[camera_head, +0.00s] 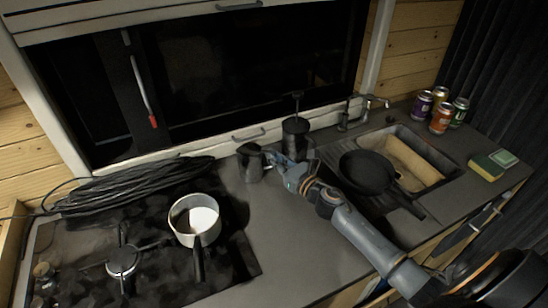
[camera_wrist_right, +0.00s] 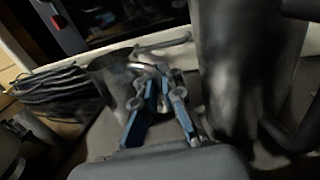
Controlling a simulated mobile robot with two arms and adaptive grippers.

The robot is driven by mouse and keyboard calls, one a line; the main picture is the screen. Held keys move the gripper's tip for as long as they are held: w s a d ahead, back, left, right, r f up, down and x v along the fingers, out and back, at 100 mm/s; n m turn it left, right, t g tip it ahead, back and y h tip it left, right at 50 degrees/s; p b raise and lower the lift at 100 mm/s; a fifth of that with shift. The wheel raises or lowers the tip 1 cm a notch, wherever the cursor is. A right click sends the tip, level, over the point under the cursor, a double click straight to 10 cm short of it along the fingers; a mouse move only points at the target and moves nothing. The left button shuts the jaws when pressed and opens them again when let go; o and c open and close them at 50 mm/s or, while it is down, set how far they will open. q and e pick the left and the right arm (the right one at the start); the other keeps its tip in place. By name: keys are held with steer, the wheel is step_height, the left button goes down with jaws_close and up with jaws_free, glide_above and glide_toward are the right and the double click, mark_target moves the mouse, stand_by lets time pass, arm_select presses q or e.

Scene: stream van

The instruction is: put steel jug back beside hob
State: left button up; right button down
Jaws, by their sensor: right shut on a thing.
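The steel jug (camera_head: 251,165) is a small dark grey metal jug, upright at the back of the counter, to the right of the black hob (camera_head: 150,284). My right gripper (camera_head: 279,160) reaches it from the right and is shut on its handle side. In the right wrist view the jug (camera_wrist_right: 112,82) is just beyond and left of my blue fingers (camera_wrist_right: 160,95). I cannot tell whether its base touches the counter. My left gripper is not in view.
A dark plunger pot (camera_head: 296,137) stands close to the right of my right gripper. A white saucepan (camera_head: 197,222) sits on the hob, with coiled black cable (camera_head: 130,183) behind. A frying pan (camera_head: 366,171) lies by the sink (camera_head: 440,158). The counter's front middle (camera_head: 285,235) is clear.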

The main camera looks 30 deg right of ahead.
steer(key=c, duration=1.5)
jaws_free()
steer(key=shift+s+d+f, duration=0.1)
steer(key=shift+s, duration=0.2)
steer(key=s+b, duration=0.1)
steer(key=s, duration=0.2)
steer(key=s+d+b, duration=0.1)
steer(key=s, duration=0.3)
steer(key=s+d+b, duration=0.1)
steer(key=s, duration=0.2)
steer(key=shift+s, duration=0.7)
steer(key=shift+d, duration=0.1)
